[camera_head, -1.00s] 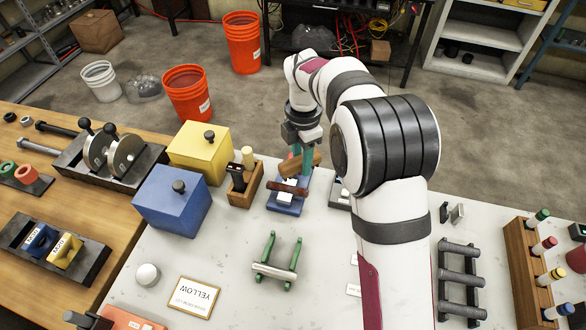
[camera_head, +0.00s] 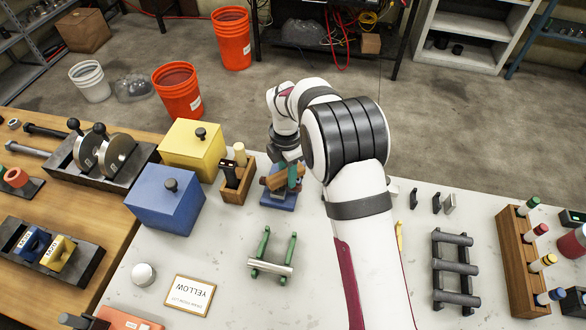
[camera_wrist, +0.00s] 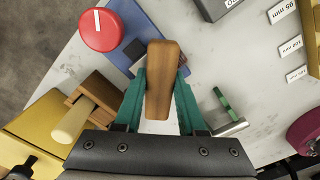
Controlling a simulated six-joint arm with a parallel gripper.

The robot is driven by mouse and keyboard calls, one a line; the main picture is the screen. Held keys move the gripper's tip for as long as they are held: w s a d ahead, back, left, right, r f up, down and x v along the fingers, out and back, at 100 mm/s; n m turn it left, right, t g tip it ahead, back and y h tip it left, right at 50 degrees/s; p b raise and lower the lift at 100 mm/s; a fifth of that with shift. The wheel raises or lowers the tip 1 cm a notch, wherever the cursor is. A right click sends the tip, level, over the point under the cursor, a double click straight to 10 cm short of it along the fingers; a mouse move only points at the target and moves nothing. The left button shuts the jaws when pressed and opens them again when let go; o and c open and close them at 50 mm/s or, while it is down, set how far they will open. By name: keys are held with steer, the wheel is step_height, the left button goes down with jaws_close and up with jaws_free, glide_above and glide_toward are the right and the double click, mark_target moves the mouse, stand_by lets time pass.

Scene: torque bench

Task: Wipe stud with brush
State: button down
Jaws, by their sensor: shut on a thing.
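My gripper (camera_wrist: 160,100) has teal fingers, shut on the wooden brush (camera_wrist: 163,75). The brush is a rounded brown block; its bristles cannot be made out. In the head view my gripper (camera_head: 287,178) holds the brush (camera_head: 274,181) over the blue base (camera_head: 278,203) on the white bench. The blue base (camera_wrist: 120,15) also shows beyond the brush in the wrist view, with a dark short cylinder (camera_wrist: 135,49) on it, perhaps the stud. I cannot tell whether the brush touches it.
A wooden holder (camera_head: 236,190) with upright handles stands close left of the base, beside blue (camera_head: 165,205) and yellow (camera_head: 192,155) boxes. A green-ended rack (camera_head: 272,266) lies nearer.

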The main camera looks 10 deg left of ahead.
steer(key=shift+a, duration=2.35)
steer(key=shift+d, duration=3.1)
steer(key=shift+a, duration=3.25)
steer(key=shift+d, duration=3.4)
steer(key=shift+a, duration=3.35)
steer(key=shift+d, duration=3.1)
steer(key=shift+d+r, duration=0.1)
steer(key=shift+d, duration=0.1)
steer(key=shift+r, duration=4)
